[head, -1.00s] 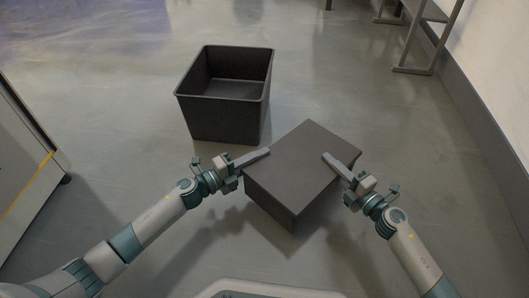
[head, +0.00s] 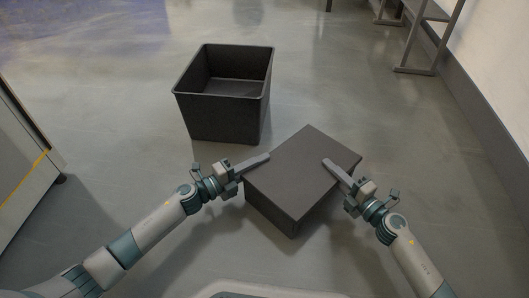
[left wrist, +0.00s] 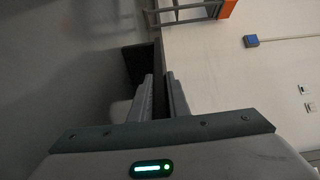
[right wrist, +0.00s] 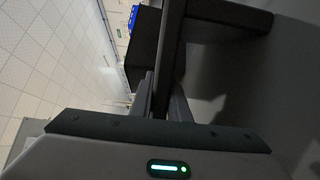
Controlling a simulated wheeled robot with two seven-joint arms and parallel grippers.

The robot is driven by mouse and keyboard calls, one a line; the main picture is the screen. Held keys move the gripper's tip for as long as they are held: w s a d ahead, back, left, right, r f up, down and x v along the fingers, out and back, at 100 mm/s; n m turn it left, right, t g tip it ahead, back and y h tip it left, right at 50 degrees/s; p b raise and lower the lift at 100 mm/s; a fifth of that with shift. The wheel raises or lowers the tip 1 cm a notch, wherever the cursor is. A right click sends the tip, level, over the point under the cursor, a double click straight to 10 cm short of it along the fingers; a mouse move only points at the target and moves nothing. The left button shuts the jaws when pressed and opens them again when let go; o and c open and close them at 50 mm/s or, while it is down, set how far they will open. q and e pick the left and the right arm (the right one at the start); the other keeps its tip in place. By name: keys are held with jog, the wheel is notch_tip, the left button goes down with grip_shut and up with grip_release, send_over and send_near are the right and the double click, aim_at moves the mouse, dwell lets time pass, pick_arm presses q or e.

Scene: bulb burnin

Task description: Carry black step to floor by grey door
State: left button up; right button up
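The black step (head: 303,170) is a dark box-like block with a flat top, set at an angle in front of me in the head view. Its shadow on the floor appears offset, so it seems held off the floor. My left gripper (head: 254,162) is at its left edge, with one finger over the top. My right gripper (head: 335,170) grips its right edge in the same way. The lower fingers are hidden in the head view. In the right wrist view a dark panel of the step (right wrist: 171,45) runs between the fingers. I cannot identify a grey door for certain.
An open black bin (head: 222,118) stands on the floor just beyond the step. A pale cabinet-like panel (head: 22,165) with a yellow stripe is at the left. A metal-legged bench (head: 420,68) stands by the right wall. Floor at the back left is clear.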

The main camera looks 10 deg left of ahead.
pick_arm(q)
jog(key=o, duration=0.4)
jog(key=shift+a+r, duration=0.1)
jog(key=shift+a, duration=0.05)
pick_arm(e)
jog(key=o, duration=0.4)
jog(key=shift+d+r, duration=0.1)
jog(key=shift+d, duration=0.05)
pick_arm(q)
jog(key=v, duration=1.1)
jog(key=shift+s+a, duration=0.3)
pick_arm(e)
jog(key=shift+s, duration=0.1)
jog(key=v, duration=1.1)
jog(key=shift+s+d, duration=0.2)
jog(key=shift+s, duration=0.1)
pick_arm(q)
jog(key=shift+a, duration=0.1)
jog(key=shift+s+a, duration=0.4)
jog(key=shift+a, duration=0.65)
jog(key=shift+s+a, duration=0.4)
jog(key=shift+a, duration=0.7)
jog(key=shift+s+a, duration=0.4)
jog(key=shift+a, duration=0.65)
